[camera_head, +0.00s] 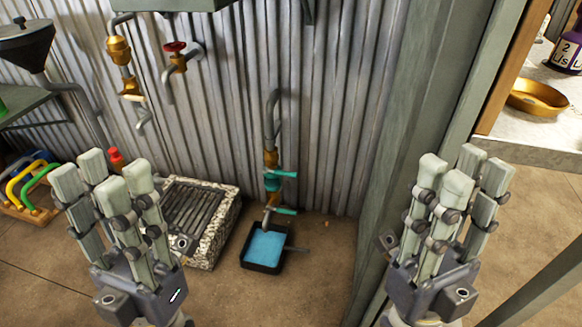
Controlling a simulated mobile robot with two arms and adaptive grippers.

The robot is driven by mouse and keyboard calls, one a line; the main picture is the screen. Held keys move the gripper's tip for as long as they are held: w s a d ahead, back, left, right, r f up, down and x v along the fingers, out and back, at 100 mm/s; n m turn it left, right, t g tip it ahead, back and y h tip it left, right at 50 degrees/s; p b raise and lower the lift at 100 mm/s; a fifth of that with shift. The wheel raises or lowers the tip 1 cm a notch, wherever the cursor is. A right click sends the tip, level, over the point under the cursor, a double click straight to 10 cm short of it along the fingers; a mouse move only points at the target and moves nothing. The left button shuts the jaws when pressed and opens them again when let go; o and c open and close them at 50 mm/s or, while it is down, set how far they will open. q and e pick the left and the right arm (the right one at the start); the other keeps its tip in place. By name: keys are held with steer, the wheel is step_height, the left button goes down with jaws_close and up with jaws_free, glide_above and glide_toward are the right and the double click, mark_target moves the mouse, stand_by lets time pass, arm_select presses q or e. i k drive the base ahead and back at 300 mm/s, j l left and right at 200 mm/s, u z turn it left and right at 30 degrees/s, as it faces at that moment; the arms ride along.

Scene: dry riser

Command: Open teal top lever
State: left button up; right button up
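The pipe (272,112) is grey above, with brass and teal fittings. My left gripper (104,172) is at the lower left, fingers upright, spread and empty. My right gripper (465,170) is at the lower right, also open and empty. Neither gripper touches the levers; both are well apart from them.
A black tray of blue liquid (252,264) stands on the floor below the tap. A stone drain block (218,232) is left of it. A red valve wheel (175,46) is on another pipe. A green-grey post (390,150) stands between the levers and my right gripper.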

mark_target(286, 174)
steer(key=i+j+z, duration=0.1)
steer(key=i+j, duration=0.65)
